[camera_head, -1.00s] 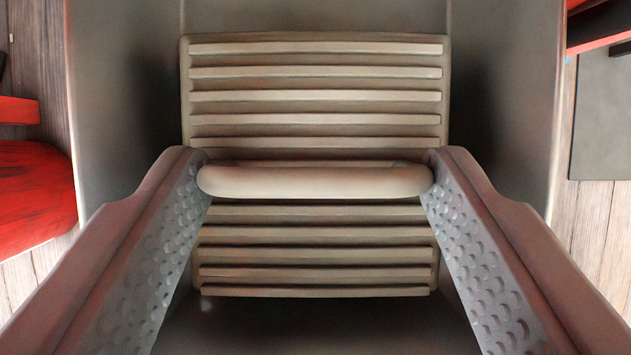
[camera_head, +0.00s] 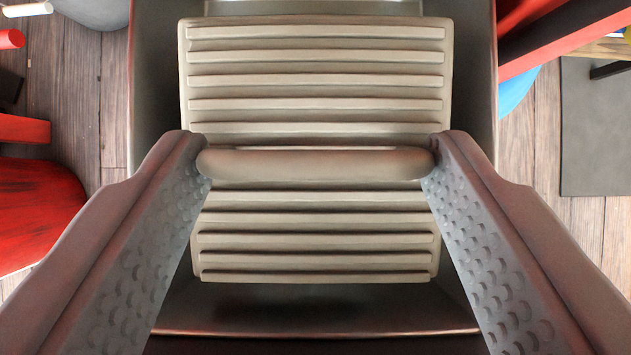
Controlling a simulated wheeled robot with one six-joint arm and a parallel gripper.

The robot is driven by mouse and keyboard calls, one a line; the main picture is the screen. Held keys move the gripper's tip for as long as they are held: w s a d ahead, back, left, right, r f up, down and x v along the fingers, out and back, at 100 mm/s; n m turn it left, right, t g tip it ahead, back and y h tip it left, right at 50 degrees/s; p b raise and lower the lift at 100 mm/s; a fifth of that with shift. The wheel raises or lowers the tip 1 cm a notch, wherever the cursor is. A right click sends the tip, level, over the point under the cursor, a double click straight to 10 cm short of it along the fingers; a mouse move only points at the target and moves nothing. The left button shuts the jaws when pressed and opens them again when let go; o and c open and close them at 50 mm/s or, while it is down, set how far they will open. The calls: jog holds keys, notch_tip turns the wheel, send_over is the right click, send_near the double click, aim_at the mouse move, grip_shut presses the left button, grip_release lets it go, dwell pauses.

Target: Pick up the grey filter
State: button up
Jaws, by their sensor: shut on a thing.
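The grey filter (camera_head: 316,107) is a flat, ribbed rectangular block with a rounded bar handle (camera_head: 316,164) across its middle. My gripper (camera_head: 316,162) is shut on the filter, with one fingertip at each end of the handle. The filter is above a dark grey open box (camera_head: 330,318), whose walls show on both sides and below it. The filter's underside is hidden.
Red objects stand on the left (camera_head: 38,215) and at the upper right (camera_head: 570,38). A blue object (camera_head: 514,88) and a dark grey flat panel (camera_head: 598,135) are on the right. Wooden planks show around the box.

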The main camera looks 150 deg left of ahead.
jog(key=shift+s+a+t, duration=0.15)
jog(key=shift+t, duration=0.15)
jog(key=shift+s+a+f+t+h, duration=0.1)
jog(key=shift+s+a+t+h, duration=0.05)
jog(key=shift+t+h, duration=0.4)
